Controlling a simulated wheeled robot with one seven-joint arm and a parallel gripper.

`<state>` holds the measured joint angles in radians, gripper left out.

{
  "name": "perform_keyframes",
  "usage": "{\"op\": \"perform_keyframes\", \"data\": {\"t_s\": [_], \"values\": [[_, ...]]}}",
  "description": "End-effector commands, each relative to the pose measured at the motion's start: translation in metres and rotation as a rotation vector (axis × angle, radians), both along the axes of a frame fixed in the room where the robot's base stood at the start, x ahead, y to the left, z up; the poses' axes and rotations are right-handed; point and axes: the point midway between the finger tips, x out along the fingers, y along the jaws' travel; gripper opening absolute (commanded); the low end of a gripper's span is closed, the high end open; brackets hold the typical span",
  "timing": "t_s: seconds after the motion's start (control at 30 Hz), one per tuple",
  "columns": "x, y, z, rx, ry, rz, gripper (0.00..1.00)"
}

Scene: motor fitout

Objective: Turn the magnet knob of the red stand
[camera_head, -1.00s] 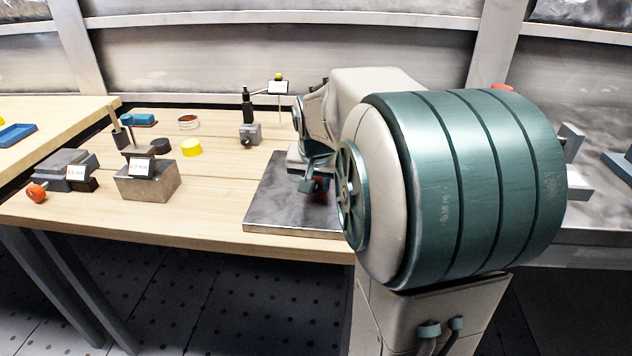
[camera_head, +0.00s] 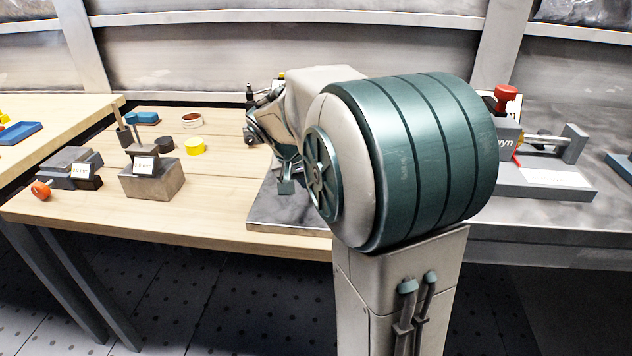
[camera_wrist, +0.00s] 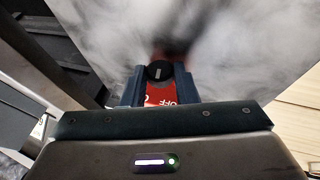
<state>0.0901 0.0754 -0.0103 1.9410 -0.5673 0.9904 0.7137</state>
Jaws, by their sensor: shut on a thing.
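In the wrist view the red stand (camera_wrist: 158,94) shows between my fingers, with white "OFF" lettering on its face. Its round black knob (camera_wrist: 160,71) has a pale index mark that points nearly straight along the picture's vertical. My gripper (camera_wrist: 160,80) is shut on the knob, one blue finger on each side. In the head view my gripper (camera_head: 288,182) is low over the dark metal plate (camera_head: 285,214), and my arm hides the red stand there.
A labelled metal block (camera_head: 150,182), a grey vise-like block with an orange knob (camera_head: 42,189) and a yellow cylinder (camera_head: 195,146) stand on the wooden bench to the left. A grey fixture with a red knob (camera_head: 506,93) stands at right. The plate's front is clear.

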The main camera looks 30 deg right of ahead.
Motion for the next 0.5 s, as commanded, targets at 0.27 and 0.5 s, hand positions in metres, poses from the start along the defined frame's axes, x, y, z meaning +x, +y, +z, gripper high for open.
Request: {"op": "perform_keyframes", "data": {"t_s": [0.27, 0.5], "values": [[0.0002, 0.0, 0.0001, 0.001, -0.002, 0.001, 0.49], [-0.0001, 0.0024, 0.0052, 0.002, -0.003, 0.001, 0.49]]}}
